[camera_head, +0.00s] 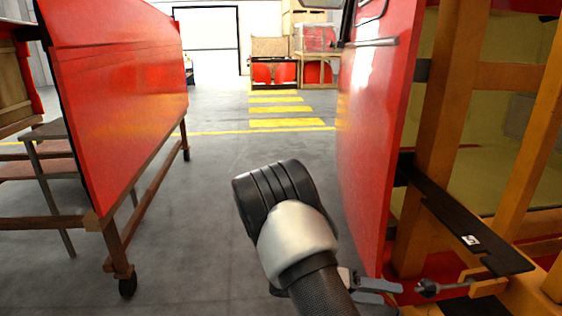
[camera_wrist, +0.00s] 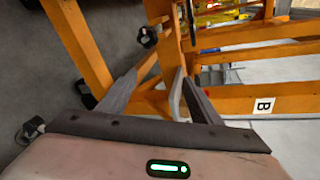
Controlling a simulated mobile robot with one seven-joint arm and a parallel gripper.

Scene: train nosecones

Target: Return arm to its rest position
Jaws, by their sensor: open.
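My arm reaches up from the bottom middle of the head view, with a black and silver joint in front. My gripper (camera_head: 372,284) shows partly behind the arm at the lower right, close to the red panel's lower edge and the orange frame. In the wrist view my gripper (camera_wrist: 160,76) has its two grey fingers apart, with nothing between them but the orange frame behind. Whether a finger touches the frame cannot be told.
An orange frame (camera_head: 452,120) with a red panel (camera_head: 372,130) stands at right. It carries a black plate (camera_head: 465,228) and a black knob (camera_head: 428,287). A red panel (camera_head: 125,90) on a wheeled stand is at left. Clear grey floor (camera_head: 225,160) lies between them.

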